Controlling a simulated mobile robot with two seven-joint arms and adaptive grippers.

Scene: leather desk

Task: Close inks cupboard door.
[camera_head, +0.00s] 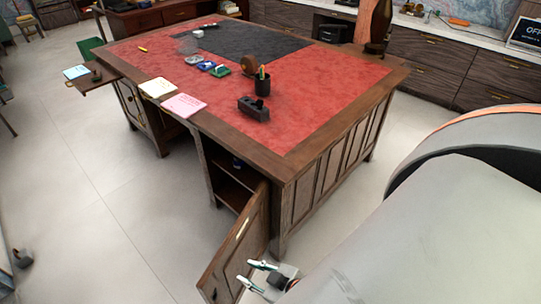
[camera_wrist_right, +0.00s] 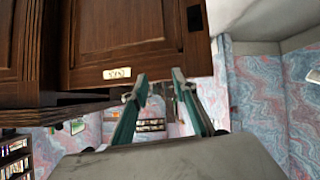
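The inks cupboard door (camera_head: 238,248) is a brown wooden panel with a pale label, standing wide open from the near end of the desk. The cupboard (camera_head: 236,183) behind it shows a shelf and a small dark blue item. My right gripper (camera_head: 256,273) is low at the front, by the outer lower part of the door. In the right wrist view the gripper (camera_wrist_right: 160,88) has its two fingers apart with nothing clearly between them. A wooden panel with a pale label (camera_wrist_right: 117,73) is just beyond the fingertips; contact cannot be told. My left gripper is not in view.
The desk (camera_head: 284,165) has a red leather top with a pen holder (camera_head: 262,82), a dark stamp-like block (camera_head: 253,109) and paper pads (camera_head: 183,105). A small side board (camera_head: 96,85) sticks out at left. The floor (camera_head: 110,215) left of the door is clear.

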